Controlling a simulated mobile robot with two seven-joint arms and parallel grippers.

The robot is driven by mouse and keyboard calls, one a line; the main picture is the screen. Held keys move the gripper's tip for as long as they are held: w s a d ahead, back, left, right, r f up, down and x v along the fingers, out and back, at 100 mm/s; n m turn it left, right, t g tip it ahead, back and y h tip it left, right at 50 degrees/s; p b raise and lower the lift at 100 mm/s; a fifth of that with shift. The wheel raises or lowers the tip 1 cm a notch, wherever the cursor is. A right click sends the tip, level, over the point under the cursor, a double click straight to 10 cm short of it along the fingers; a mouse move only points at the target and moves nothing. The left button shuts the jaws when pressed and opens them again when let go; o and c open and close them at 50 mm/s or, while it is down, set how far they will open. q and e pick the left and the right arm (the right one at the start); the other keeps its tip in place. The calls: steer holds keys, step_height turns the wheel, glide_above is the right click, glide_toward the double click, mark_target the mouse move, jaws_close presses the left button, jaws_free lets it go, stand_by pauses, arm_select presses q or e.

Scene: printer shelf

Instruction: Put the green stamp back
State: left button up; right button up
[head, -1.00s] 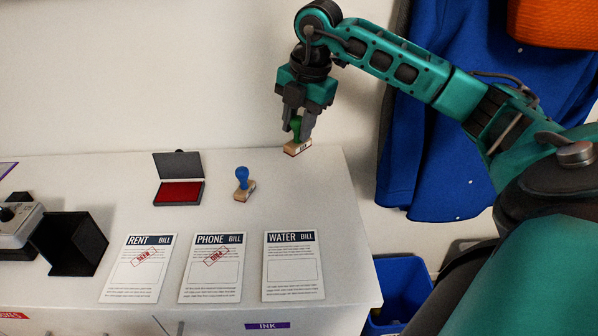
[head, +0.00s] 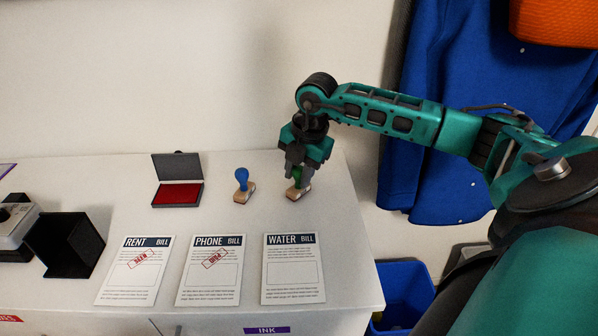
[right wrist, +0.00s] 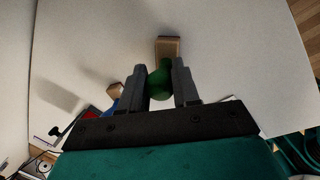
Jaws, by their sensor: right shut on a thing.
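The green stamp (head: 293,194) has a green handle and a wooden base. It is at the right part of the white table top, to the right of the blue stamp (head: 242,184). My right gripper (head: 298,177) is shut on its green handle from above. In the right wrist view the green handle (right wrist: 158,84) is between the two fingers, with the wooden base (right wrist: 168,47) beyond them. The base looks at or very near the table surface; I cannot tell if it touches. My left gripper is not in view.
An open red ink pad (head: 178,193) is left of the blue stamp. The rent bill (head: 130,285), phone bill (head: 210,285) and water bill (head: 292,285) lie in front. A black box (head: 68,245) stands at left. The table (head: 335,215) is clear right of the stamp.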

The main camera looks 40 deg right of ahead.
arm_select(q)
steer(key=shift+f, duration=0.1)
arm_select(e)
steer(key=shift+f, duration=0.1)
steer(key=o, duration=0.4)
steer(key=shift+f, duration=0.1)
steer(key=o, duration=0.5)
steer(key=shift+c, duration=0.2)
steer(key=shift+r, duration=0.4)
arm_select(q)
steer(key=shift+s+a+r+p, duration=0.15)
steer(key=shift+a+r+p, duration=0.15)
steer(key=shift+p, duration=0.35)
arm_select(e)
step_height(320, 180, up, 11)
steer(key=s, duration=0.2)
steer(key=shift+s+d+r, duration=0.15)
steer(key=shift+d+r, duration=0.05)
steer(key=shift+d, duration=0.05)
